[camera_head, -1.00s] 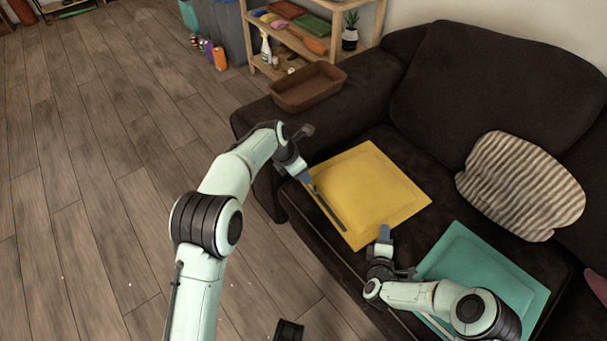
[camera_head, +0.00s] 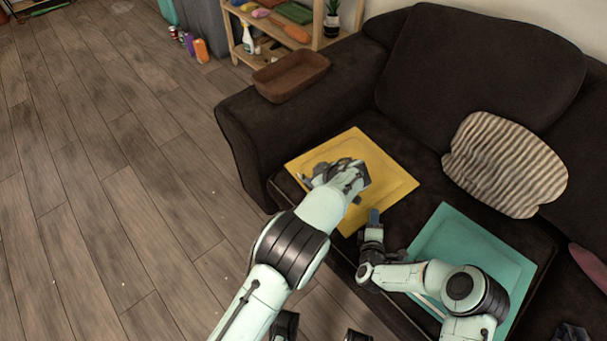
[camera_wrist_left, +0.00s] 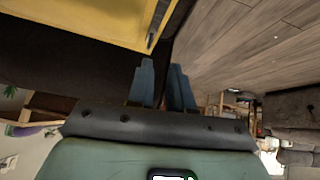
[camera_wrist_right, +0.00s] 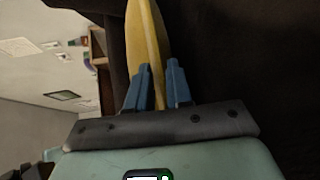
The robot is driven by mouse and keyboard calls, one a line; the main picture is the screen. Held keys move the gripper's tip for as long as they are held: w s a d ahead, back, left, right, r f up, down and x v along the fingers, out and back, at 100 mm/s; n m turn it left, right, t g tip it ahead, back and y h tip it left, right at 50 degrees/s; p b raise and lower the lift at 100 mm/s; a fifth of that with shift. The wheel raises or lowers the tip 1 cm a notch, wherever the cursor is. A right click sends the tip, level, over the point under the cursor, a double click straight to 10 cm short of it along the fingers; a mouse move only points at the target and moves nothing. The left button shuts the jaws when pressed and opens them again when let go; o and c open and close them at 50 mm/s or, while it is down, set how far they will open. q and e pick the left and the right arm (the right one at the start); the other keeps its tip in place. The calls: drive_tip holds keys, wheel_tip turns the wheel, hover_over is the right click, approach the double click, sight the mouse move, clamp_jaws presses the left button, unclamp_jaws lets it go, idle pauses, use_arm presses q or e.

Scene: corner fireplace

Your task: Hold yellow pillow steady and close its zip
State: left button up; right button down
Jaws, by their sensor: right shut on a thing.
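The yellow pillow (camera_head: 390,175) lies flat on the dark sofa seat. My left arm covers its left part and much of its zip side in the head view. In the left wrist view the pillow's edge (camera_wrist_left: 90,20) shows at the top, with a dark zip strip (camera_wrist_left: 157,24) along it. My left gripper (camera_wrist_left: 162,72) has its fingers slightly apart with nothing visible between them, close to the pillow's edge. My right gripper (camera_head: 374,216) is at the pillow's near corner. In the right wrist view its fingers (camera_wrist_right: 157,75) are shut on the yellow pillow.
A teal pillow (camera_head: 475,255) lies right of the yellow one, under my right arm. A striped cushion (camera_head: 505,165) leans on the backrest. A brown tray (camera_head: 291,78) sits on the sofa arm (camera_head: 245,115). Wooden floor (camera_head: 110,190) is open at left.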

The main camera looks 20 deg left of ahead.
sight(303, 175)
use_arm(q)
drive_tip(key=w+a+f, duration=0.1)
drive_tip(key=w+f, duration=0.1)
drive_tip(key=w+a+f+m, duration=0.1)
drive_tip(key=a+f, duration=0.1)
drive_tip(key=f, duration=0.1)
drive_tip(key=w+a+f+m+t, duration=0.1)
drive_tip(key=w+a+f, duration=0.1)
drive_tip(key=shift+w+a+f+y, duration=0.25)
drive_tip(key=shift+w+y, duration=0.05)
clamp_jaws()
